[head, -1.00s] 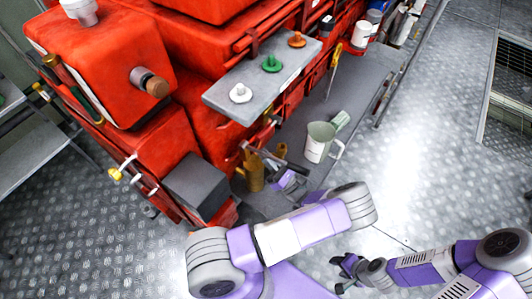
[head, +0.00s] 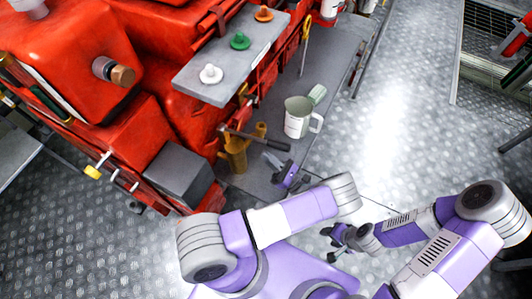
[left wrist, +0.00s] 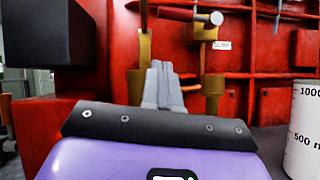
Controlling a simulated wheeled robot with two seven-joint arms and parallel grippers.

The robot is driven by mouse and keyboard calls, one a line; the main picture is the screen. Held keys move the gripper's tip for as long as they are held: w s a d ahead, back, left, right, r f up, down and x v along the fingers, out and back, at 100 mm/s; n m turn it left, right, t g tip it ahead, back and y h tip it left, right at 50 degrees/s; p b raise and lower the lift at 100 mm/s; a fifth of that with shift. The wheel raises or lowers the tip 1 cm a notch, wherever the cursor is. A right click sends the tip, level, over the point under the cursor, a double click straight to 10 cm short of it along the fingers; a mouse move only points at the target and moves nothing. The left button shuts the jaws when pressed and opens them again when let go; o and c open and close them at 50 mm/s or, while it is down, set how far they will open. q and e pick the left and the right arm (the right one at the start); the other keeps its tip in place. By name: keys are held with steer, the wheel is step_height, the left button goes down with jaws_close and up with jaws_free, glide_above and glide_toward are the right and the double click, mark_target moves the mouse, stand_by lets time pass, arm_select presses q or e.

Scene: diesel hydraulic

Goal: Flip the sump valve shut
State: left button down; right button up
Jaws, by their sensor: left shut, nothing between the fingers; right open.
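The sump valve shows in the left wrist view as a brass body (left wrist: 205,50) beside a small SUMP label (left wrist: 222,45) on the red machine. A bar-like lever (left wrist: 182,14) with a silver end crosses near the top of that view. In the head view the lever (head: 255,138) points out to the right above brass parts (head: 235,157) low on the machine's side. My left gripper (head: 268,158) is shut and empty, just right of the brass parts and below the lever; its fingers (left wrist: 160,85) point at the machine. My right gripper (head: 337,238) is open and empty over the floor.
A measuring jug (head: 297,118) stands on the grey strip just right of my left gripper. A dark box (head: 180,173) sits left of the brass parts. A grey shelf (head: 215,85) with white, green and orange pieces overhangs above.

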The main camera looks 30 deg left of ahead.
arm_select(q)
steer(key=w, duration=0.1)
steer(key=w+p, duration=0.1)
steer(key=w+f+n, duration=0.1)
steer(key=shift+w+g+p, duration=0.3)
steer(key=shift+w+g, duration=0.05)
steer(key=shift+g, duration=0.05)
arm_select(e)
steer(key=shift+r, duration=0.85)
arm_select(q)
steer(key=shift+a, duration=0.1)
steer(key=d+r+p+x, duration=0.1)
steer(key=r+x, duration=0.1)
steer(key=x, duration=1)
steer(key=shift+r, duration=0.55)
arm_select(e)
steer(key=shift+r, duration=0.75)
arm_select(q)
steer(key=shift+w, duration=0.15)
